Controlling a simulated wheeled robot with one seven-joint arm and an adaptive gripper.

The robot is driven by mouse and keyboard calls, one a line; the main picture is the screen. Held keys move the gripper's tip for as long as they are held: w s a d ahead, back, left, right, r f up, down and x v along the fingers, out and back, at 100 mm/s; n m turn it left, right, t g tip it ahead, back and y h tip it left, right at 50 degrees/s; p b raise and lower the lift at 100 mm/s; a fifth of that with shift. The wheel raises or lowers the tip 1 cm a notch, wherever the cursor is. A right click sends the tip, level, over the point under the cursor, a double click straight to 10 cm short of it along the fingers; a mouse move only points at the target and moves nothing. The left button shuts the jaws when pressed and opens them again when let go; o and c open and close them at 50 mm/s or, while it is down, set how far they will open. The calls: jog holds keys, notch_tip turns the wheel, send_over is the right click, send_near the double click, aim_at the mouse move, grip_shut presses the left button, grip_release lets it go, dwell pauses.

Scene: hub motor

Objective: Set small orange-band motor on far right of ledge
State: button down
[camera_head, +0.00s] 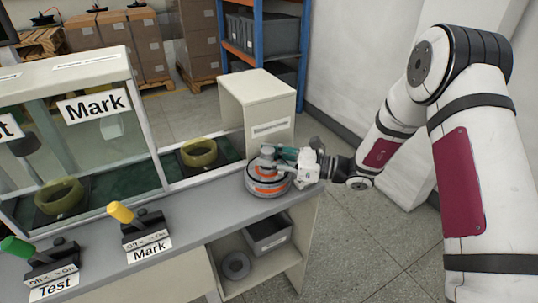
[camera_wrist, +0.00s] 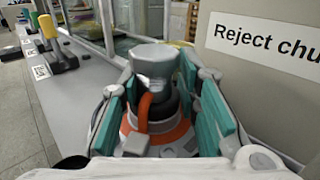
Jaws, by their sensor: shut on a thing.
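The small orange-band motor (camera_head: 267,181) is at the right end of the grey ledge (camera_head: 205,208), in front of the pale reject chute box. It is a grey disc with an orange band and a metal shaft on top. In the wrist view the motor (camera_wrist: 153,125) stands upright between the teal fingers. My gripper (camera_head: 285,155) reaches in from the right and is shut on the motor's upper part. Whether the motor's base touches the ledge or is slightly above it, I cannot tell.
The reject chute box (camera_head: 258,108) stands close behind the motor. Levers with yellow (camera_head: 122,212) and green (camera_head: 17,248) handles stand to the left. Olive rings sit behind the glass (camera_head: 60,196) and in the opening (camera_head: 199,152). A grey bin (camera_head: 268,234) is on the shelf below.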

jog(key=shift+r, duration=0.1)
jog(key=c, duration=1.6)
grip_release()
jog(key=shift+f, duration=0.2)
jog(key=o, duration=0.4)
jog(key=shift+r, duration=0.15)
jog(key=shift+d, duration=0.35)
jog(key=d, duration=0.3)
jog(key=s+d, duration=0.1)
jog(key=d, duration=0.3)
jog(key=s+d, duration=0.1)
jog(key=d, duration=0.3)
jog(key=shift+s+d, duration=0.1)
jog(key=shift+s, duration=0.05)
